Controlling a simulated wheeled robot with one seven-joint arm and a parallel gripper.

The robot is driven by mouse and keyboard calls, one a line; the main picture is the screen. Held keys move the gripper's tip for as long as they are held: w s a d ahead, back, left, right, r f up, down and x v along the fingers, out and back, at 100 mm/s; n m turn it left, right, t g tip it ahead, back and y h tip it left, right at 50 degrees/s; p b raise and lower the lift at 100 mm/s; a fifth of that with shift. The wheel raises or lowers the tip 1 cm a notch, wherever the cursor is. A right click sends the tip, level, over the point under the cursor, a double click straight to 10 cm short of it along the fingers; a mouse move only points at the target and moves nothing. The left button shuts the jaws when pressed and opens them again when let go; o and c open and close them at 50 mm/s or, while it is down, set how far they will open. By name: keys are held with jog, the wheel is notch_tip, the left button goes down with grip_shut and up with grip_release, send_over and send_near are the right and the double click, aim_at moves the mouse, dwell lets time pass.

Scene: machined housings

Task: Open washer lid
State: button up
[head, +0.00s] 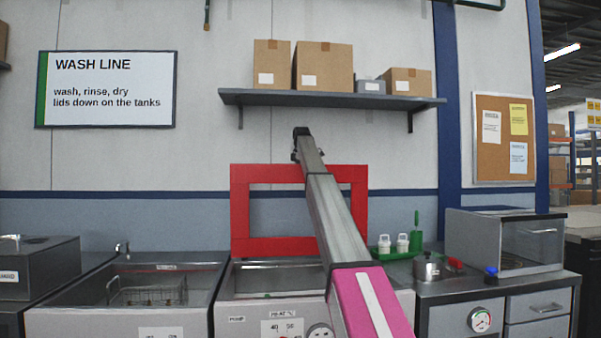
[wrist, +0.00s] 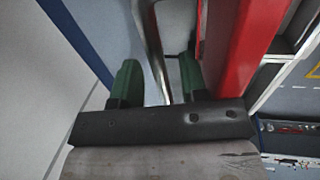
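The washer lid (head: 241,210) is a red frame around a clear window. It stands upright at the back of the middle tank (head: 250,315), tilted open against the wall side. In the wrist view its red edge (wrist: 240,50) runs along the right of my fingers. A grey metal handle bar (wrist: 153,50) passes between my two green fingertips. My gripper (wrist: 160,82) is open, with gaps showing on both sides of the bar. In the head view my arm crosses in front of the lid, and its dark end (head: 301,140) is above the lid's top edge.
A grey shelf (head: 330,99) with cardboard boxes hangs above the lid, close to my arm's end. A tank with a wire basket (head: 148,293) is at left. A green tray with white bottles (head: 402,243) and a metal pot (head: 428,268) stand at right.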

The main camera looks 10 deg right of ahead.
notch_tip(320, 180, up, 11)
jog(key=s, duration=0.2)
jog(key=shift+f, duration=0.2)
jog(key=shift+s, duration=0.2)
dwell(0.3)
